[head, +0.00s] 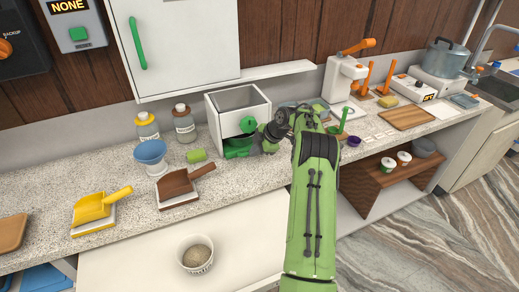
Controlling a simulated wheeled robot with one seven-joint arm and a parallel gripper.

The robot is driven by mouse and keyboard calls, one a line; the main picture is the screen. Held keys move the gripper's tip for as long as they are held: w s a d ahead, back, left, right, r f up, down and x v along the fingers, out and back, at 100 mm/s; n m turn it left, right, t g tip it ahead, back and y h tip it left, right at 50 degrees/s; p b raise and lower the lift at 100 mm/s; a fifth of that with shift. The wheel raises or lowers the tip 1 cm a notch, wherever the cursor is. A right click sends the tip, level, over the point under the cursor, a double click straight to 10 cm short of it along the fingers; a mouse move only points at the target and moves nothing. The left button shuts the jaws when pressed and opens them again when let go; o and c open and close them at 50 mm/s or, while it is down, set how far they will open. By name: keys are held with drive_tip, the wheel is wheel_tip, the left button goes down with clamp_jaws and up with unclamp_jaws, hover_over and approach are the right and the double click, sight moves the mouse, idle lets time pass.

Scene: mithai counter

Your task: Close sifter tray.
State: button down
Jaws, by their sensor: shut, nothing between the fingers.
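The sifter is a white open-topped box (232,104) on the speckled counter, with a green knob (248,125) on its front. A green tray (238,148) shows at the lower front of the box; how far it sticks out is hard to tell. My gripper (256,148) is at the right end of the tray, low in front of the box. Its fingers are shut with nothing visible between them. I cannot tell whether they touch the tray. My green arm reaches in from the lower right and hides the counter behind it.
A yellow scoop (98,208) is farther left. A bowl (195,254) sits on the white surface below. A white press (341,80) stands right.

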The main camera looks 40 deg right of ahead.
drive_tip(key=shift+w+d+r, duration=0.1)
drive_tip(key=shift+w, duration=0.15)
idle(0.3)
